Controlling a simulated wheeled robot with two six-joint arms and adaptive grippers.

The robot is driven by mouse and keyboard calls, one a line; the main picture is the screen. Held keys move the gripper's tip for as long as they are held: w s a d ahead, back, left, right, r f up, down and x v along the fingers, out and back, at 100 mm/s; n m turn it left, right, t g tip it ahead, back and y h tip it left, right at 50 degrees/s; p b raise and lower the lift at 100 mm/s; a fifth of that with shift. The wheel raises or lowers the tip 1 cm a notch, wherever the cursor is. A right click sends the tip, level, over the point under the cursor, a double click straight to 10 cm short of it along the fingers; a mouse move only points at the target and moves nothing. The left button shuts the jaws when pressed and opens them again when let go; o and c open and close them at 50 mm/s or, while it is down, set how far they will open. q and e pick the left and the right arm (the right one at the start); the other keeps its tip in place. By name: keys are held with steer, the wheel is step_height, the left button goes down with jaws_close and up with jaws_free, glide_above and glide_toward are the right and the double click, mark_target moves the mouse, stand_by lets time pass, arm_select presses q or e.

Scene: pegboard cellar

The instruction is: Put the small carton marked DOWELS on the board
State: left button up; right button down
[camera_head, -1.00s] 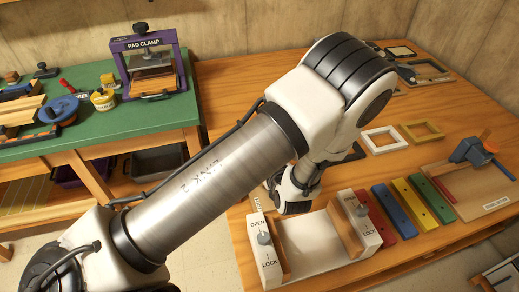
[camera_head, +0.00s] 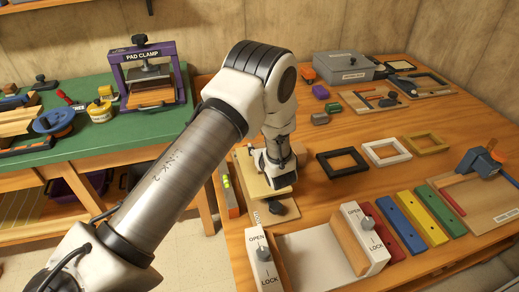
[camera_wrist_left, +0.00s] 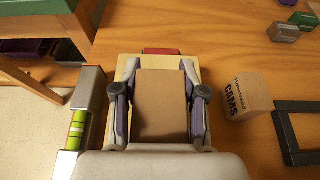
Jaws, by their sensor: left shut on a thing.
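My left gripper (camera_head: 279,182) points down over a pale wooden board (camera_head: 246,172) at the left side of the table. In the left wrist view the gripper (camera_wrist_left: 159,110) is shut on a plain brown carton (camera_wrist_left: 162,103), held between its two fingers. No lettering shows on the carton's visible face, and the gripper hides it in the head view. The board (camera_wrist_left: 190,72) shows under and around the carton; I cannot tell whether they touch. A second carton, marked CAMS (camera_wrist_left: 246,97), stands to the right of the gripper. My right gripper is not in view.
A spirit level (camera_head: 229,190) lies along the board's left side. Black (camera_head: 342,162), white (camera_head: 387,152) and yellow (camera_head: 425,144) frames lie to the right. An OPEN/LOCK fixture (camera_head: 315,255) and coloured bars (camera_head: 415,218) are at the front.

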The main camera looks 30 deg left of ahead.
arm_select(q)
steer(key=shift+s+f, duration=0.1)
steer(key=o, duration=1.2)
steer(key=shift+r, duration=0.4)
steer(key=b+v, duration=0.1)
steer(key=v, duration=1.1)
steer(key=shift+f, duration=0.2)
